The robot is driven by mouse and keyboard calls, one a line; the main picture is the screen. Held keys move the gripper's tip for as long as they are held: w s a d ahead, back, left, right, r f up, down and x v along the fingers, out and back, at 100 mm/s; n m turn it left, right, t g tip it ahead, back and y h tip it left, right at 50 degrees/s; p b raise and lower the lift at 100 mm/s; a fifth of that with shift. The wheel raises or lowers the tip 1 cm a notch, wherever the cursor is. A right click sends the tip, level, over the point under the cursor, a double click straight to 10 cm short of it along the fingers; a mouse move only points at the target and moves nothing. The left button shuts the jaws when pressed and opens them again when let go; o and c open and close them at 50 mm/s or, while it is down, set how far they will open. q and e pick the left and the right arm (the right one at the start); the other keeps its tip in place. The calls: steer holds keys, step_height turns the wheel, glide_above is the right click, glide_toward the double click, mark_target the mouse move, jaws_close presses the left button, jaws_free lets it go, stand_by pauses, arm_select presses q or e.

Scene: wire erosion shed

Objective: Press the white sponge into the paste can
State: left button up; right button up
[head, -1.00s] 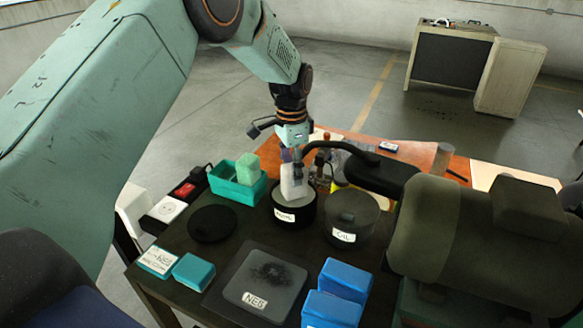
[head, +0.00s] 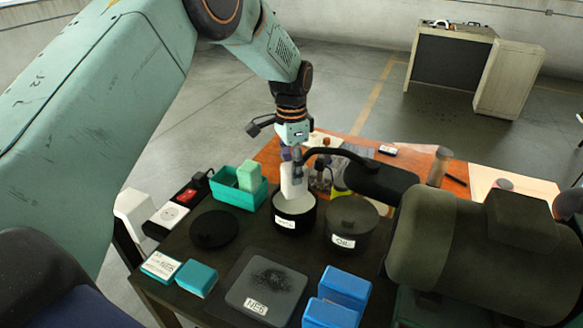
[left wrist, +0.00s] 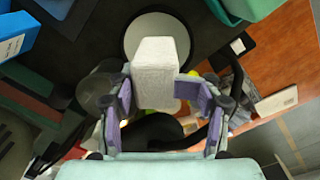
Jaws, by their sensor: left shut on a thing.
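The white sponge (head: 293,183) is a pale upright block, held by my left gripper (head: 292,160). In the left wrist view the sponge (left wrist: 155,68) sits between the purple-padded fingers of that gripper (left wrist: 160,92). The paste can (head: 287,225) is a black round can with a white label and a pale surface inside. The sponge's lower end is over the can's opening; whether it touches the paste cannot be told. The can also shows in the left wrist view (left wrist: 129,38), partly hidden behind the sponge. My right gripper is not in view.
A dark can marked OIL (head: 351,221) stands close on the right. A black disc (head: 211,228) lies on the left, near a teal tray (head: 232,196) holding a green block (head: 249,175). Blue boxes (head: 345,285) and a dark plate (head: 264,285) lie in front. A bulky dark machine (head: 430,235) fills the right.

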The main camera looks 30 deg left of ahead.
arm_select(q)
steer(key=shift+r+p, duration=0.4)
steer(key=shift+r, duration=1.8)
steer(key=shift+s, duration=0.1)
